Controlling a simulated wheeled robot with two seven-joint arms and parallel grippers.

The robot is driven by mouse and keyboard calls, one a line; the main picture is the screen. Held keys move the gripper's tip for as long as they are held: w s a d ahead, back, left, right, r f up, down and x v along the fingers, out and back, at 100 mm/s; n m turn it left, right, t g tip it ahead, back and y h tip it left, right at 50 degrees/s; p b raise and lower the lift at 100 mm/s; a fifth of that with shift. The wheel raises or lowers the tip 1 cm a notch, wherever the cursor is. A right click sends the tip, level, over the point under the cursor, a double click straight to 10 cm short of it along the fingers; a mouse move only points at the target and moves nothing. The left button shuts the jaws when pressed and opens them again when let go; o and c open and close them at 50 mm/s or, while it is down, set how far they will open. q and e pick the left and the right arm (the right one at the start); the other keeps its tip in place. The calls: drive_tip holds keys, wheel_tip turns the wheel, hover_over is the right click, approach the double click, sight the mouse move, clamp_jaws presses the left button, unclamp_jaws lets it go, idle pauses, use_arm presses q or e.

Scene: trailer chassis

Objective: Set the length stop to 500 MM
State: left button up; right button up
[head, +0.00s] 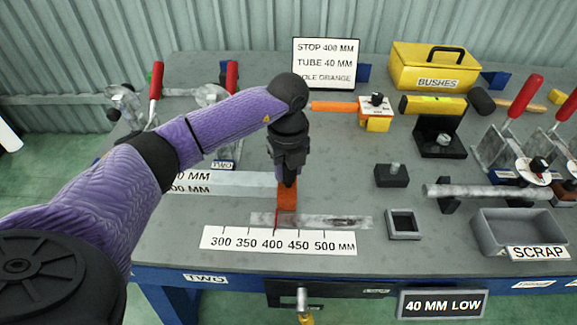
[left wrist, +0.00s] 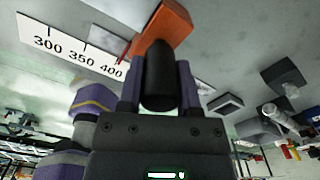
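The length stop is an orange block (head: 287,196) with a dark upright knob; its thin red pointer is near the 400 mark of the white scale (head: 278,241), which reads 300 to 500 MM. In the left wrist view the orange block (left wrist: 162,32) and black knob (left wrist: 160,75) show beside the scale (left wrist: 75,55). My left gripper (head: 287,180) points down over the stop. Its two fingers flank the knob closely on both sides and appear shut on it. My right gripper is not in view.
A sign (head: 326,63) reads STOP 400 MM, TUBE 40 MM. A grey bar (head: 335,222) lies behind the scale. A small square frame (head: 403,225) and a scrap bin (head: 520,235) stand to the right. Toggle clamps with red handles (head: 156,80) stand at the back left.

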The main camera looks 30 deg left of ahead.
use_arm(q)
clamp_jaws()
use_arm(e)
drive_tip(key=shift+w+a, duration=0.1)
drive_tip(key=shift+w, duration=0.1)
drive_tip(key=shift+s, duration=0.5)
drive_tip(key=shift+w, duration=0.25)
